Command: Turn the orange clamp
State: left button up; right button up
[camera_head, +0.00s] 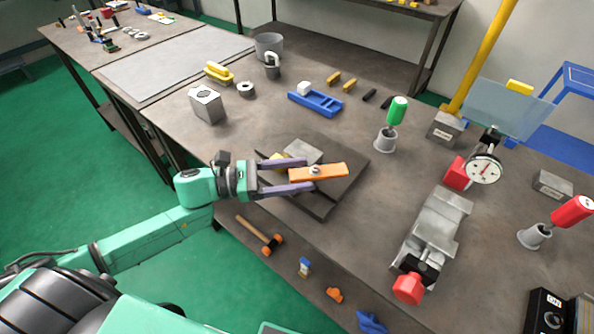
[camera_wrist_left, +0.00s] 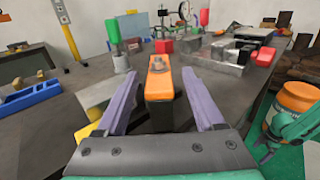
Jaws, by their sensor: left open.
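The orange clamp (camera_head: 322,173) is a flat bar with a bolt and nut on it, above a dark plate (camera_head: 345,185) on the workbench. A grey block lies behind it and a small yellow piece shows at its left. My left gripper (camera_head: 308,175) is open, with its two purple fingers on either side of the clamp's near end. In the left wrist view the clamp (camera_wrist_left: 159,88) stands between the spread fingers (camera_wrist_left: 166,100), with visible gaps on both sides.
A grey vise (camera_head: 436,225) with a red knob stands right of the plate. A dial gauge (camera_head: 484,168), a green-handled tool (camera_head: 396,112) in a holder and a blue tray (camera_head: 315,102) stand behind. A hammer (camera_head: 258,234) lies on the lower shelf.

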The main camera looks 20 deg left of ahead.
pick_arm(q)
jog(key=shift+w+d+f, duration=0.1)
grip_shut()
dwell(1.4)
